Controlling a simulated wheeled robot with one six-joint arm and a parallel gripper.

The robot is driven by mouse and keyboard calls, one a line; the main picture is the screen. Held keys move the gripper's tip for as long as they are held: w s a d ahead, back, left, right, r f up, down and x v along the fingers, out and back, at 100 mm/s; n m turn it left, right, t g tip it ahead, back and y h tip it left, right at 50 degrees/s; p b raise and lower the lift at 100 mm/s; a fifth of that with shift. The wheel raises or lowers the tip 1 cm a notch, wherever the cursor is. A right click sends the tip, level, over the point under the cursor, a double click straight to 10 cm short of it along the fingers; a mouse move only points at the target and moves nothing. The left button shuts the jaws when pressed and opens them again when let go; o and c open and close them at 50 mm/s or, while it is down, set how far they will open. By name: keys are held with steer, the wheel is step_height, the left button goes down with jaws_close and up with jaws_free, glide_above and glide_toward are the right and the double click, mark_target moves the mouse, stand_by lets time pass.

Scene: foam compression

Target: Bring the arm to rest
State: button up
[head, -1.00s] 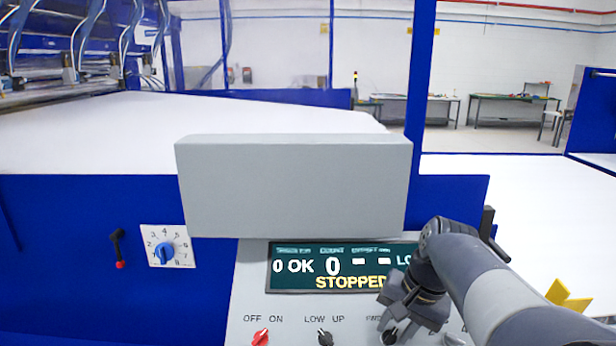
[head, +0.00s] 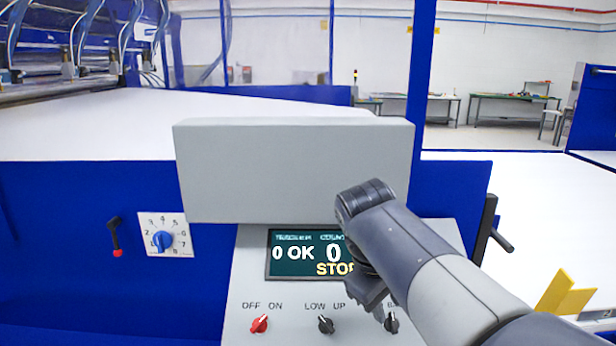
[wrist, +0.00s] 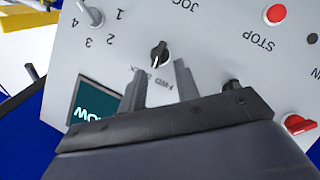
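My gripper (head: 372,308) is in front of the grey control panel (head: 250,290), just left of the third black knob (head: 391,323). In the wrist view my gripper (wrist: 160,72) has its two fingers spread with nothing between them. The black FWD/BACK knob (wrist: 160,53) shows just beyond the fingertips, apart from them as far as I can tell. My arm runs in from the lower right and hides the right part of the dark display (head: 305,254), which reads "0 OK 0" and a cut-off "STOP".
A red OFF/ON switch (head: 260,324) and a black LOW/UP knob (head: 326,324) sit on the panel. A grey box (head: 290,170) stands above it. A blue dial (head: 163,240) is left. A yellow bracket (head: 565,295) is right. A red stop button (wrist: 275,14) shows in the wrist view.

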steer(key=v, duration=0.4)
stand_by(0.3)
